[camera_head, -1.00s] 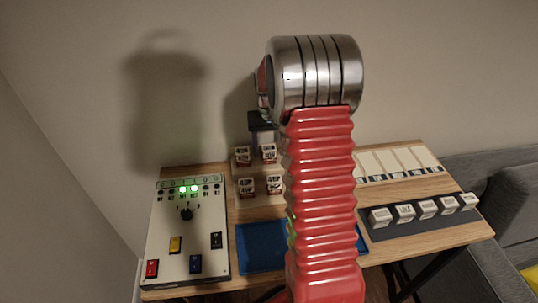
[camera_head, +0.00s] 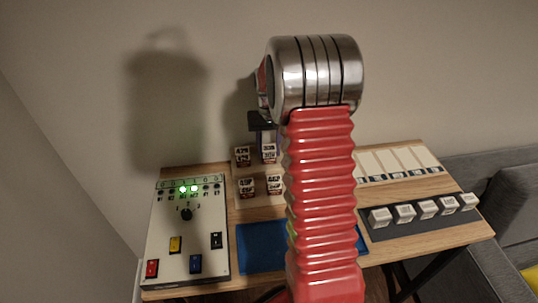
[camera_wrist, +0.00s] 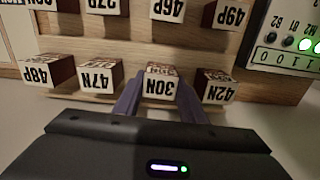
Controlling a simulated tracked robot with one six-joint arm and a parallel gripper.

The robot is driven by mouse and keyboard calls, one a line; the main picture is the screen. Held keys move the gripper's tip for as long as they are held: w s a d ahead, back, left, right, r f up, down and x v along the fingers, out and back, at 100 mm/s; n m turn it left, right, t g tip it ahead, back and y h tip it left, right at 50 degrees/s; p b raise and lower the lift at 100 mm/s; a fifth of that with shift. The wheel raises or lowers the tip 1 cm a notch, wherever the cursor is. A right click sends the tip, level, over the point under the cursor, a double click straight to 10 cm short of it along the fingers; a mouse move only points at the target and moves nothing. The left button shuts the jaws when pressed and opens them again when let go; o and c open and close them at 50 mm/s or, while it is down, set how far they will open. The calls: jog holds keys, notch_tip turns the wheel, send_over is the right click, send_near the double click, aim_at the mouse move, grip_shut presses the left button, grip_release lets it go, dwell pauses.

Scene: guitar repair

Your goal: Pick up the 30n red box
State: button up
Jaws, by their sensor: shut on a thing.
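The 30N red box (camera_wrist: 161,84) has a white face with black lettering that reads upside down in the wrist view. My gripper (camera_wrist: 160,92) has its two purple fingers on either side of this box and is shut on it. In the head view the box (camera_head: 268,153) is in the upper row of the small wooden rack, under the dark body of my gripper (camera_head: 266,135). The red arm hides the area to its right. Whether the box is clear of its shelf cannot be told.
The 42N box (camera_wrist: 217,87) and 47N box (camera_wrist: 100,77) stand close on each side. A control panel (camera_head: 165,225) with green lights is at left. A blue mat (camera_head: 258,250) lies in front. White blocks (camera_head: 405,212) sit on a dark strip at right.

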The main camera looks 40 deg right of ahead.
aim_at(269, 148)
jog(key=shift+r, duration=0.15)
notch_tip(269, 148, up, 10)
jog(key=shift+f, duration=0.1)
dwell(0.5)
jog(key=shift+a, duration=0.1)
dwell(0.4)
